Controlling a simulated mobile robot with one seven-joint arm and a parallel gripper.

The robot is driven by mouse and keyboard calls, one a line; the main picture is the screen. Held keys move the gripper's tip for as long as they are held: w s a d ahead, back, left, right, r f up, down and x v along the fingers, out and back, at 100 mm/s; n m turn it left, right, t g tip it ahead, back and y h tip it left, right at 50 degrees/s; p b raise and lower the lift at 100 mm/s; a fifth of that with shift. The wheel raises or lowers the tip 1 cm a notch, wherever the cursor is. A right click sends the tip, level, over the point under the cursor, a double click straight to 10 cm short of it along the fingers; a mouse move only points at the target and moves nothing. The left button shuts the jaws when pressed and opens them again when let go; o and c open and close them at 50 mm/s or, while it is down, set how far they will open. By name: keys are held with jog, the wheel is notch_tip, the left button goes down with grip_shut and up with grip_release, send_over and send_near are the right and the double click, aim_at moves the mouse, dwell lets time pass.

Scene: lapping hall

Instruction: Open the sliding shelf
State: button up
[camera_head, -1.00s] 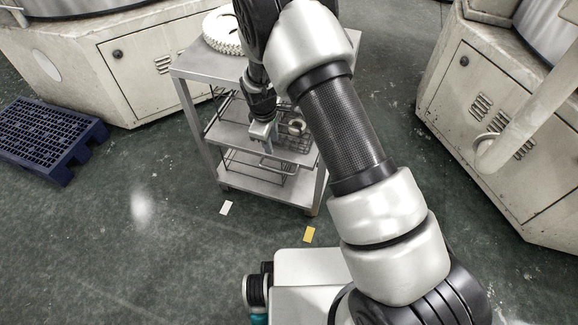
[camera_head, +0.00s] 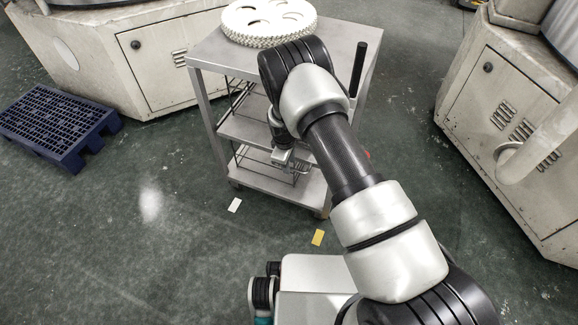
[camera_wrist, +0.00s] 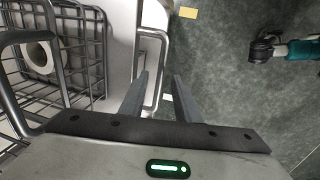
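The sliding shelf is a wire basket (camera_wrist: 85,50) in a grey metal cart (camera_head: 215,50). A bent metal rod handle (camera_wrist: 163,48) sticks out from its front. The basket holds a pale ring-shaped part (camera_wrist: 40,58). My gripper (camera_wrist: 160,76) is open, with its two fingers apart. In the wrist view the outer bar of the handle runs into the gap between the fingertips; I cannot tell whether either finger touches it. In the head view my gripper (camera_head: 282,157) is low at the cart's front, and my arm hides much of the basket.
A white toothed disc (camera_head: 268,22) lies on the cart top. A black upright bar (camera_head: 358,70) stands at its right. Machine cabinets flank the cart, and a blue pallet (camera_head: 55,122) lies left. Floor in front is clear apart from white (camera_head: 234,205) and yellow (camera_head: 318,238) markers.

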jog(key=shift+f, duration=0.45)
grip_shut()
